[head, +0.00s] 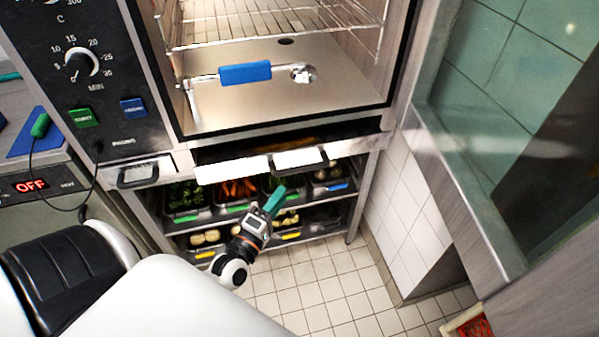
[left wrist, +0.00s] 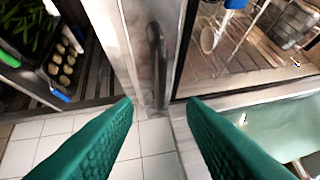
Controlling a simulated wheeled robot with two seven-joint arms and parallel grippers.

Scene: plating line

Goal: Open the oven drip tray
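A dark gap shows behind the strip; I cannot tell whether the tray is slightly out. My left gripper (head: 275,198) is just below and in front of the handle, with teal fingers. In the left wrist view the fingers (left wrist: 160,103) are apart and empty. The dark handle (left wrist: 157,62) lies ahead, lined up between the fingertips and not gripped. My right gripper is not in view.
The oven chamber stands open, with a wire rack and a blue-handled item (head: 245,73) inside. A glass door (head: 510,130) hangs open at right. Vegetable containers (head: 240,190) fill the shelves below. A second small handle (head: 137,174) is at left.

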